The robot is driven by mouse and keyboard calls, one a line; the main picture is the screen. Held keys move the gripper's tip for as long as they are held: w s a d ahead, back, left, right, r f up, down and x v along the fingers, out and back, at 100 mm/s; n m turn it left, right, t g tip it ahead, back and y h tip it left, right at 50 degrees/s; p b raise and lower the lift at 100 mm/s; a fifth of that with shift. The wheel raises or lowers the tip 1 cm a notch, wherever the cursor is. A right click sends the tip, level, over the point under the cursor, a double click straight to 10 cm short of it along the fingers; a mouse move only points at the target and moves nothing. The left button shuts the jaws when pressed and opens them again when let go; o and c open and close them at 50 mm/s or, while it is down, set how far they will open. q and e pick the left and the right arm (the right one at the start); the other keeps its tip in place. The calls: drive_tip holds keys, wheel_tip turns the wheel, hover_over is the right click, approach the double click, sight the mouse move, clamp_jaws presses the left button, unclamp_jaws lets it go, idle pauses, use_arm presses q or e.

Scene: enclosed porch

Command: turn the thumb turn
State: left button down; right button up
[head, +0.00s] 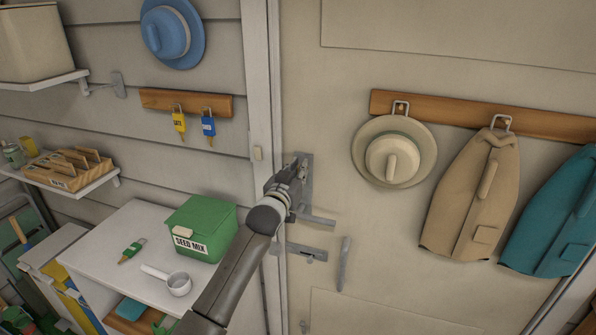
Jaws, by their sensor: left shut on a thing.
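My left gripper (294,176) is at the metal lock plate (307,164) on the edge of the pale door (385,230). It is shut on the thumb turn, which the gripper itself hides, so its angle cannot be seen. A grey lever handle (318,220) sticks out to the right just below the gripper. My right gripper is not in view.
Below the lever is a sliding bolt (307,251), with an upright pull handle (344,263) to its right. A cream hat (412,138) and a tan jacket (466,205) hang on the door. A green seed mix box (208,217) stands on the white table (115,240).

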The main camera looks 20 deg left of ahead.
use_arm(q)
drive_tip(key=shift+n, duration=0.3)
drive_tip(key=shift+a+f+n+p, duration=0.3)
drive_tip(key=shift+n+p, duration=0.15)
drive_tip(key=shift+n, duration=2.4)
drive_tip(key=shift+a+f+n+p, duration=0.3)
drive_tip(key=shift+f+n+p, duration=0.1)
drive_tip(key=shift+n, duration=2.5)
drive_tip(key=shift+a+f+n+p, duration=0.3)
drive_tip(key=shift+n+p, duration=0.15)
drive_tip(key=shift+n, duration=2.4)
drive_tip(key=c, duration=1.4)
unclamp_jaws()
drive_tip(key=shift+c, duration=0.2)
drive_tip(key=shift+r, duration=0.1)
